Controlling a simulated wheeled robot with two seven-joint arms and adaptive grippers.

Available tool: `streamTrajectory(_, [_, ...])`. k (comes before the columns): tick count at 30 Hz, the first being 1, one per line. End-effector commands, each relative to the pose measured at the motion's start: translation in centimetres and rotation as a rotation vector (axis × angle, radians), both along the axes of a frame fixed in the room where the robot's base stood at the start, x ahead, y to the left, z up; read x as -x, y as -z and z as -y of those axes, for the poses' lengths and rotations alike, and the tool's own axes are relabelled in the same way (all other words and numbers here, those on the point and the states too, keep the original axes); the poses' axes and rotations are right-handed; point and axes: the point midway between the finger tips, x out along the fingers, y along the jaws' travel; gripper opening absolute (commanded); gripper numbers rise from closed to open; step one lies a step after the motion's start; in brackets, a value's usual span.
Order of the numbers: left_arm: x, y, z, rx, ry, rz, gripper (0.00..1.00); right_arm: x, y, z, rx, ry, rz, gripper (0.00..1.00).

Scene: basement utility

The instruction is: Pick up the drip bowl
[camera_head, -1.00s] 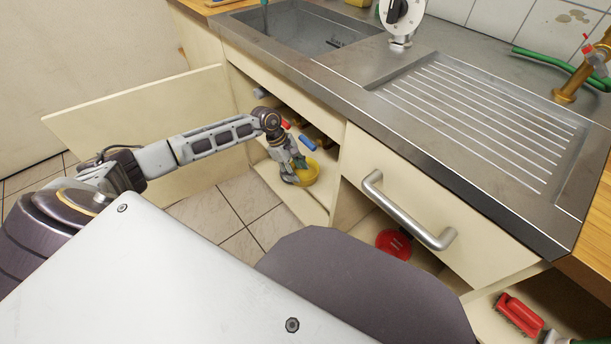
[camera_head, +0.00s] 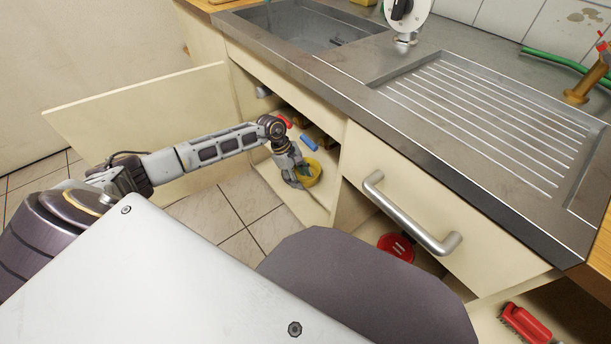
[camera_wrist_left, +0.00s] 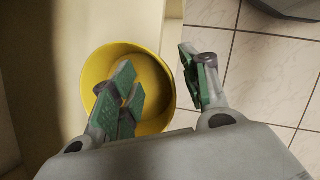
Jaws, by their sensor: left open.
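The drip bowl (camera_head: 315,174) is a round yellow bowl on the cream shelf inside the open cabinet under the sink. My left gripper (camera_head: 301,178) is at the bowl and partly hides it in the head view. In the left wrist view, the bowl (camera_wrist_left: 96,68) lies below the left gripper (camera_wrist_left: 161,77). The jaws are open and empty: one finger is over the bowl's inside, the other is outside its right rim. Whether the fingers touch the bowl, or how deep they reach, I cannot tell. My right gripper is not in view.
An open cabinet door (camera_head: 140,112) stands left of the arm. Red and blue objects, including a blue one (camera_head: 308,143), lie behind the bowl. A drawer front with a metal handle (camera_head: 412,218) is on the right. Tiled floor (camera_head: 222,215) is clear before the cabinet.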

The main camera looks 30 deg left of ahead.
Motion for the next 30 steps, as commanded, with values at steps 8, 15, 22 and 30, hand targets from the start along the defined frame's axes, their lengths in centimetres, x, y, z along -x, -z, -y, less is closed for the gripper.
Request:
streamTrajectory(8, [0.2,1.8,0.4,0.001,0.004,-0.001,0.46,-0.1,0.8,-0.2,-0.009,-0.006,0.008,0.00])
streamTrajectory(15, [0.2,1.9,0.4,0.001,0.005,0.000,0.46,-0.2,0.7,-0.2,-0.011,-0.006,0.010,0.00])
streamTrajectory(22, [0.2,1.9,0.4,0.000,0.004,0.000,0.46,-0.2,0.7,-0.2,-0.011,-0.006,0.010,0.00])
streamTrajectory(30, [0.3,1.9,0.4,0.000,0.005,-0.001,0.20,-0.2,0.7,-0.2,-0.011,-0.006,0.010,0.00])
